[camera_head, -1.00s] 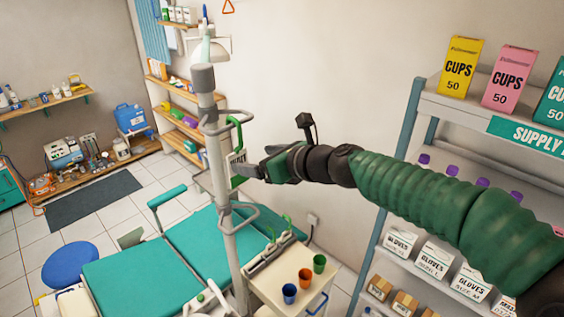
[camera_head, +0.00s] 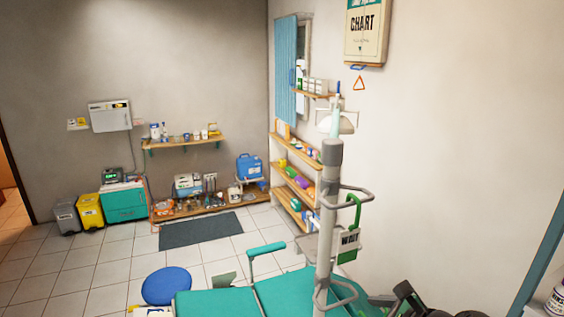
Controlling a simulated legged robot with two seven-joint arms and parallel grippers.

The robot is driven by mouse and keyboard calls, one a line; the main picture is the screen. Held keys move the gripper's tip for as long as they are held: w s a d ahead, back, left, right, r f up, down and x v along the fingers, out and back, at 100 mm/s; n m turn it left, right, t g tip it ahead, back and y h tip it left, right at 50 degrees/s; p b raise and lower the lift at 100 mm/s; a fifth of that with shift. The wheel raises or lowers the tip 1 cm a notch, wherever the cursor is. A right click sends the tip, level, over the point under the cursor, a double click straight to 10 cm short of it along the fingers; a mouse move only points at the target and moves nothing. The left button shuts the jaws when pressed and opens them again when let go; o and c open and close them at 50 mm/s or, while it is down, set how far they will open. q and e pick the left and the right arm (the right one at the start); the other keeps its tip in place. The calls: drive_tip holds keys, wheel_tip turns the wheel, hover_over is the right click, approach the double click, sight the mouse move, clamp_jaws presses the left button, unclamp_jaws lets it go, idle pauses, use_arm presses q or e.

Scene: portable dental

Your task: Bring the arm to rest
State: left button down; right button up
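My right arm (camera_head: 440,309) shows only as a small dark piece at the bottom edge, right of the pole. Its gripper is mostly cut off by the frame edge, so I cannot tell whether it is open or shut. My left arm and gripper are out of view. The sign and the arm piece appear apart.
A teal dental chair (camera_head: 215,303) and a blue round stool (camera_head: 166,286) stand at the bottom. A supply shelf edge (camera_head: 548,250) stands at the right. Wooden shelves (camera_head: 298,166) line the back corner. The tiled floor (camera_head: 100,272) at left is clear.

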drive_tip(key=s+a+f+n+g+h+b, duration=0.1)
drive_tip(key=s+a+f+n+g, duration=0.15)
drive_tip(key=f, duration=0.45)
drive_tip(key=s+a+f+n+g+b, duration=0.15)
drive_tip(key=f+n, duration=0.25)
drive_tip(key=f, duration=0.4)
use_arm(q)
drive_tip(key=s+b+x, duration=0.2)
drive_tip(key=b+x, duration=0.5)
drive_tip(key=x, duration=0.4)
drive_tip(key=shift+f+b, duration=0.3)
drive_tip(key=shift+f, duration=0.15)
use_arm(e)
drive_tip(key=s+d+f+n+g+h, duration=0.1)
drive_tip(key=s+f+n+h, duration=0.1)
drive_tip(key=s+f+n, duration=0.4)
drive_tip(key=s+d+f+n+g+h, duration=0.1)
drive_tip(key=s+f+n, duration=0.5)
drive_tip(key=n, duration=0.7)
drive_tip(key=shift+d+f+h, duration=0.4)
drive_tip(key=shift+d+f, duration=0.1)
drive_tip(key=shift+d, duration=0.25)
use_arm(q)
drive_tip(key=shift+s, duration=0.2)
